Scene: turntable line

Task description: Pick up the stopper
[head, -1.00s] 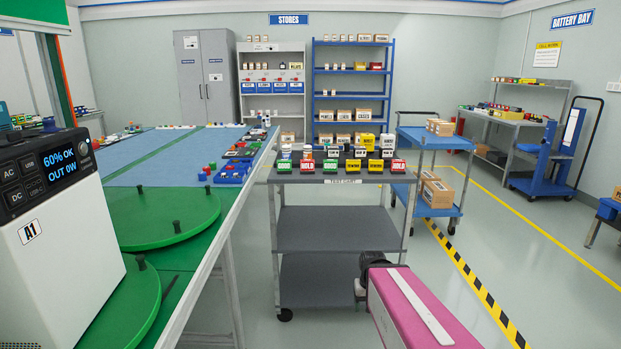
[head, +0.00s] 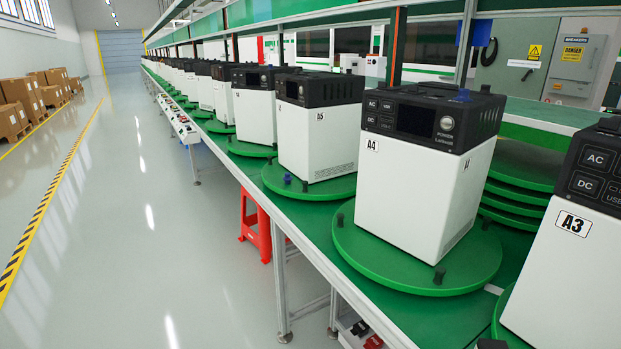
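Small peg-like pieces that could be the stopper show in the head view; I cannot tell which one is meant. A small blue piece (head: 287,179) stands on the green turntable under unit A5. Another blue piece (head: 462,95) sits on the black top of unit A4 (head: 405,190). Black pegs stand on the A4 turntable (head: 385,262): a left peg (head: 340,219), a front peg (head: 439,275) and one at the right (head: 486,223). My gripper is not in view.
Several white power units on green turntables line the long bench, with A5 (head: 318,140) beyond A4 and A3 (head: 570,270) close at right. A red stool (head: 255,228) stands under the bench edge. The left aisle floor is clear; boxes (head: 20,105) stand far left.

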